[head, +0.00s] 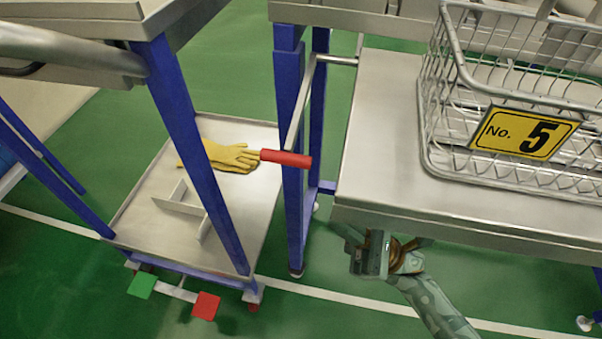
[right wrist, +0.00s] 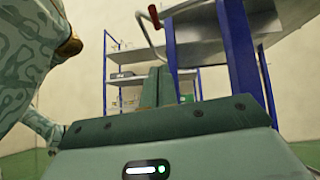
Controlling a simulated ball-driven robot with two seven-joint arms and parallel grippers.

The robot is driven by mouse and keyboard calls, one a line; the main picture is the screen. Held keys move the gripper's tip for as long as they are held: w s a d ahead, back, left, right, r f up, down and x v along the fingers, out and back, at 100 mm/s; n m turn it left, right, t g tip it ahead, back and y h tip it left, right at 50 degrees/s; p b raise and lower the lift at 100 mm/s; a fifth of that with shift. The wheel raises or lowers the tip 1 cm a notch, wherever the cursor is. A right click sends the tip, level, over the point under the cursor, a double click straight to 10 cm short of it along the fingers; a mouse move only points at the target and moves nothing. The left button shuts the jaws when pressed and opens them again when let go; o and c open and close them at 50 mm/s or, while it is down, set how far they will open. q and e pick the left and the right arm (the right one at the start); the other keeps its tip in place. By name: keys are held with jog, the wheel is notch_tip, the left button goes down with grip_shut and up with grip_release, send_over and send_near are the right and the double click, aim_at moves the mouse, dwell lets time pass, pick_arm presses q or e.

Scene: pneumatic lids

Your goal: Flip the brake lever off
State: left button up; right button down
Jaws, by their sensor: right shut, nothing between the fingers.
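Low on the cart at the left, a red pedal (head: 206,306) and a green pedal (head: 141,285) sit at the ends of a short metal bar, near the floor. A red-gripped metal lever (head: 285,158) sticks out beside the blue post; its red grip also shows at the top of the right wrist view (right wrist: 153,17). I cannot tell which is the brake lever. My right gripper (head: 352,247) is in front of the steel table's near edge, right of the pedals and apart from both. Its fingers (right wrist: 158,72) are shut and empty. My left gripper is out of view.
A steel table (head: 385,130) holds a wire basket marked No. 5 (head: 525,132). The cart's lower shelf (head: 150,215) carries a yellow glove (head: 230,157). Blue posts (head: 293,200) stand between cart and table. Green floor (head: 330,320) is clear between gripper and pedals.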

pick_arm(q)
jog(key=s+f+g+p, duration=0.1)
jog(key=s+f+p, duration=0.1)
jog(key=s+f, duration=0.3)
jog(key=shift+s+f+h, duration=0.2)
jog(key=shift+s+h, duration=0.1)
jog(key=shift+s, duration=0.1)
pick_arm(e)
jog(key=shift+s+d+r+x, duration=0.15)
jog(key=shift+d+r+x, duration=0.2)
jog(key=shift+x, duration=1.75)
jog(key=shift+s+d+r+x, duration=0.1)
jog(key=shift+d+r+x, duration=0.2)
jog(key=shift+x, duration=1.85)
jog(key=shift+s+d+r+x, duration=0.15)
jog(key=shift+d+r+x, duration=0.2)
jog(key=shift+x, duration=1.75)
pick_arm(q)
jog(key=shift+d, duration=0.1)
